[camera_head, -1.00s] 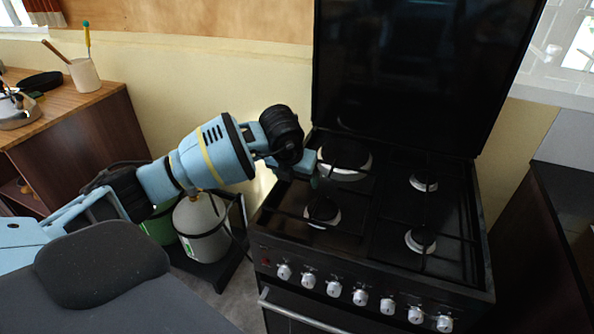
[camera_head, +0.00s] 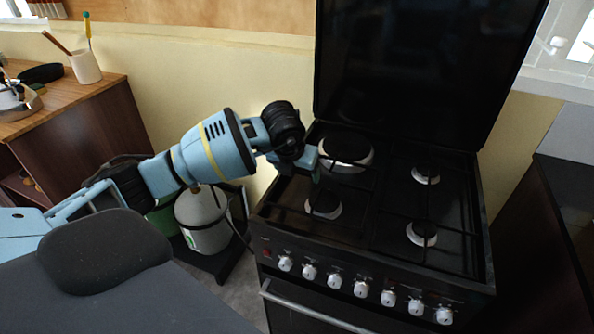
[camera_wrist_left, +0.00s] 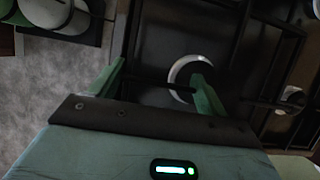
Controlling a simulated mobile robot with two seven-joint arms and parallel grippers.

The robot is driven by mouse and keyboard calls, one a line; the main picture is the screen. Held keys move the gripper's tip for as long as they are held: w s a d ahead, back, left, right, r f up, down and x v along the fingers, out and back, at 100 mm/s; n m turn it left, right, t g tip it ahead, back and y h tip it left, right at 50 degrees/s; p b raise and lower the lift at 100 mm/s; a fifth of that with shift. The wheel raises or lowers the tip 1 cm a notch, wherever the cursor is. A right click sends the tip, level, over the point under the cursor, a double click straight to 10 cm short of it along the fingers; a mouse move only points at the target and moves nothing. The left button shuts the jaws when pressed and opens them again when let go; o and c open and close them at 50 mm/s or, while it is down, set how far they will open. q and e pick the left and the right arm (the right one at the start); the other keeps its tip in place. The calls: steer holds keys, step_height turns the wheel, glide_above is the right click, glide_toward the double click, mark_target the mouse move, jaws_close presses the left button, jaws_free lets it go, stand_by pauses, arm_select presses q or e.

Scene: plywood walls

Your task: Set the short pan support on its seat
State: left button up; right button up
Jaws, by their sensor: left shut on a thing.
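The cooker (camera_head: 375,270) has a black hob with dark pan-support bars over its burners. My left gripper (camera_head: 312,164) reaches over the hob's left side, near the rear left burner (camera_head: 346,150) and front left burner (camera_head: 323,204). In the left wrist view, this gripper (camera_wrist_left: 157,84) is shut on a thin black bar, which I take to be the short pan support (camera_wrist_left: 155,82). The pale burner ring (camera_wrist_left: 182,78) shows beyond the bar. Black on black, I cannot tell whether the support touches its seat. My right gripper is not in view.
The raised black lid (camera_head: 415,75) stands behind the hob. The control knobs (camera_head: 361,289) line the front. A gas cylinder (camera_head: 203,220) stands left of the cooker. A wooden cabinet (camera_head: 75,135) is far left; a dark counter (camera_head: 560,215) is at the right.

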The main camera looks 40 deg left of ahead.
arm_select(q)
steer(key=shift+f, duration=0.5)
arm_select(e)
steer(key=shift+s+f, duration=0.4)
arm_select(q)
steer(key=shift+f+b, duration=0.7)
steer(key=shift+f, duration=0.65)
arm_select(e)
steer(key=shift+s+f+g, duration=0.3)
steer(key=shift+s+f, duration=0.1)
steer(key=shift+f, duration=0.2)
arm_select(q)
steer(key=shift+f, duration=0.1)
steer(key=shift+s+f, duration=0.15)
steer(key=shift+f, duration=0.1)
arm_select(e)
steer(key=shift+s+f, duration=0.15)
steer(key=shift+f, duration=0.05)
